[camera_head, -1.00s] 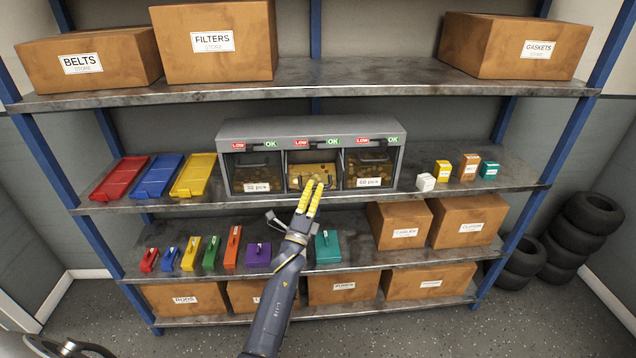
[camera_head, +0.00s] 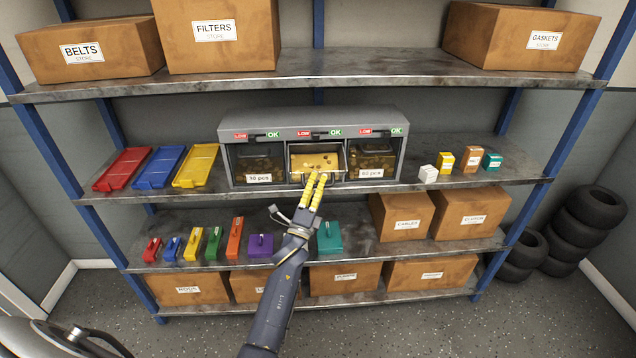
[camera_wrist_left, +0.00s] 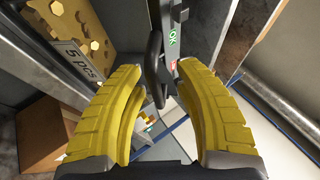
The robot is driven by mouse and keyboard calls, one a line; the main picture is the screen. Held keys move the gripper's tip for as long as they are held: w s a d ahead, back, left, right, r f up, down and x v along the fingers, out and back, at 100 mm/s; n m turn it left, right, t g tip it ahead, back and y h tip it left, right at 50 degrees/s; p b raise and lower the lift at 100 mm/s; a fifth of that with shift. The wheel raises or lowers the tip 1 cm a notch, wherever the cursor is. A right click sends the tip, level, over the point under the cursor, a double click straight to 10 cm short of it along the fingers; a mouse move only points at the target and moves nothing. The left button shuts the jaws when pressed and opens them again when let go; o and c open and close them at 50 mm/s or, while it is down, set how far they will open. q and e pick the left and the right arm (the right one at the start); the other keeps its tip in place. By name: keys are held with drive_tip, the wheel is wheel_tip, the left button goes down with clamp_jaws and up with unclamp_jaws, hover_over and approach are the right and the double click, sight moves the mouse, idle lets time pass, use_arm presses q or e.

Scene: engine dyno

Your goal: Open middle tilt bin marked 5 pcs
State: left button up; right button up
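The middle tilt bin (camera_head: 336,160) sits in the grey three-bin unit (camera_head: 290,121) on the middle shelf. Its front is tilted outward, and brass-coloured pieces (camera_head: 312,160) show inside. In the left wrist view, its "5 pcs" label (camera_wrist_left: 78,60) and brass nuts (camera_wrist_left: 82,28) are at upper left. My left gripper (camera_head: 318,178) is in front of the bin's lower front edge and hides part of it. In the left wrist view its yellow fingers (camera_wrist_left: 160,85) are apart, with nothing held between them. A dark handle-like bar (camera_wrist_left: 155,72) shows beyond the gap. My right gripper is not in view.
Bins marked 30 pcs (camera_head: 259,178) and 60 pcs (camera_head: 370,173) flank the middle one. Red, blue and yellow trays (camera_head: 196,165) lie left; small boxes (camera_head: 471,160) stand right. Low/OK markers (camera_head: 320,133) run along the unit's top. The upper shelf (camera_head: 320,72) is above.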

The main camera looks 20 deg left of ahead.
use_arm(q)
drive_tip(key=v, duration=1.2)
idle(0.3)
drive_tip(key=shift+s+a+f, duration=0.25)
drive_tip(key=shift+f, duration=0.1)
drive_tip(key=c, duration=0.3)
drive_tip(key=m+h, duration=0.1)
drive_tip(key=s+m+h, duration=0.1)
drive_tip(key=m, duration=0.1)
drive_tip(key=shift+s+a+f+g+h, duration=0.2)
drive_tip(key=shift+a+f+g+h, duration=0.15)
drive_tip(key=shift+f+g+h, duration=0.05)
clamp_jaws()
drive_tip(key=w+d+r+m+g+h, duration=0.2)
drive_tip(key=w+r+h, duration=0.3)
drive_tip(key=w, duration=0.4)
drive_tip(key=shift+w+d+m+h, duration=0.2)
drive_tip(key=shift+d+m+h, duration=0.15)
drive_tip(key=shift+d, duration=0.55)
